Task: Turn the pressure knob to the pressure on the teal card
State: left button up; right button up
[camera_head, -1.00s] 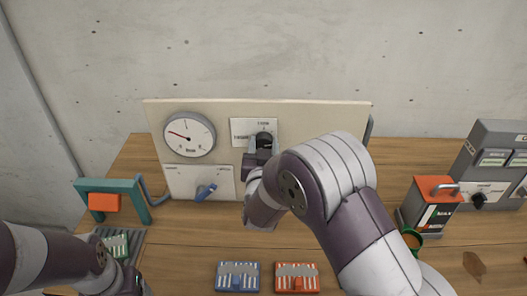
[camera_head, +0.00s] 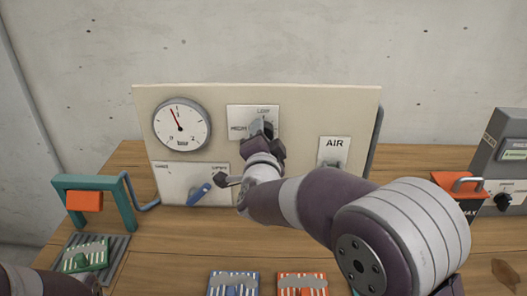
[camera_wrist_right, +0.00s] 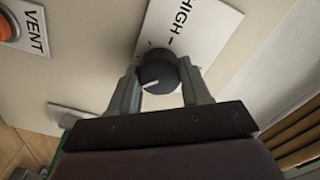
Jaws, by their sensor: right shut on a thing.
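My right gripper (camera_head: 262,130) is shut on the dark pressure knob at the upper middle of the upright cream panel (camera_head: 300,105). In the right wrist view the knob (camera_wrist_right: 158,75) sits between the two fingers, with a white pointer mark on its face. A white label reading HIGH (camera_wrist_right: 185,30) is beside it. The round gauge (camera_head: 181,125) on the panel's left has its red needle slightly left of the top. A green card (camera_head: 86,256) lies on a dark ribbed tray at lower left and may be the teal card; its print is unreadable.
A lever with a blue handle (camera_head: 200,194) is below the gauge. An AIR plate (camera_head: 334,150) is right of the knob. A teal frame with an orange block (camera_head: 85,201) stands left. Blue (camera_head: 233,285) and red (camera_head: 302,285) cards lie in front.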

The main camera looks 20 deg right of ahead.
jog(key=m+b, duration=0.3)
dwell(0.5)
dwell(0.3)
jog(key=o, duration=1.1)
jog(key=shift+c, duration=0.2)
jog(key=v, duration=1.2)
jog(key=shift+s, duration=0.4)
